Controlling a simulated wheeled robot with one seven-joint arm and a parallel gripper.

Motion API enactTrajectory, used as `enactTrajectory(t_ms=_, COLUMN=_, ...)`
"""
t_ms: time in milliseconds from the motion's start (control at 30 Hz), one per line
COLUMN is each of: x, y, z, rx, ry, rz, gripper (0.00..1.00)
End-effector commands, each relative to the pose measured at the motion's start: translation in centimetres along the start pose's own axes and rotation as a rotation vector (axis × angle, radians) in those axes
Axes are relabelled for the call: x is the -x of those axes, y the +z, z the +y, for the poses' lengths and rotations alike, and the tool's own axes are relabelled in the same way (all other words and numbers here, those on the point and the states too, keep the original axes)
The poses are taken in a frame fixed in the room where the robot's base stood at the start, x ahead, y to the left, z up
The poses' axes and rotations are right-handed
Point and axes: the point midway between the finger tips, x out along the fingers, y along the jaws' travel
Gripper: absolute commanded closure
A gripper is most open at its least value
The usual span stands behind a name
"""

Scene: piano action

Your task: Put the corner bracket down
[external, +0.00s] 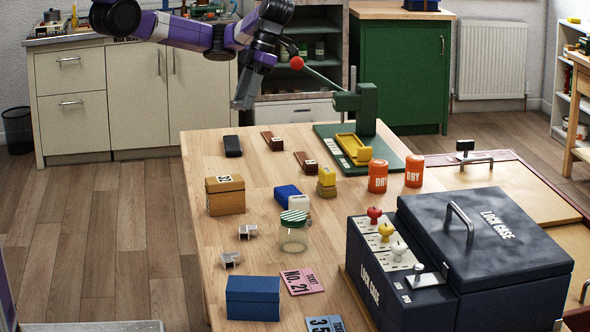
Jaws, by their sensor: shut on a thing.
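My gripper (242,101) is in the air at the far left corner of the wooden table, pointing down and shut. The grey piece between its fingers is hard to make out against the grey fingers; I take it to be the corner bracket. Two small silvery metal pieces lie apart on the left part of the table (200,160): one metal piece (248,231) beside the glass jar, and another metal piece (229,260) nearer the blue box. My gripper is well above and behind both.
A black case (233,146), wooden box (225,196), jar with striped lid (293,238) and blue box (253,298) stand on the table. A green press (367,105) with a red-knobbed lever stands at the back. The lock case (490,235) fills the right front.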

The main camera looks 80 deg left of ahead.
Motion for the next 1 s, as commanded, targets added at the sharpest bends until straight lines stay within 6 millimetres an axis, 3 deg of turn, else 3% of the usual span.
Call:
enactTrajectory(t_ms=100, x=-0.3, y=-3.5, z=-0.1, rx=-0.173, ry=0.072, rz=-0.003, gripper=1.0)
enactTrajectory(t_ms=267, x=-0.9, y=-5.1, z=1.0, rx=-0.293, ry=0.121, rz=0.0, gripper=1.0)
enactTrajectory(t_ms=433, x=-3.3, y=-4.1, z=1.2, rx=-0.307, ry=0.126, rz=0.005, gripper=1.0)
enactTrajectory(t_ms=800, x=-11.6, y=-0.7, z=1.2, rx=-0.304, ry=0.124, rz=0.006, gripper=1.0)
enactTrajectory(t_ms=1000, x=-14.5, y=0.7, z=1.1, rx=-0.303, ry=0.124, rz=0.001, gripper=1.0)
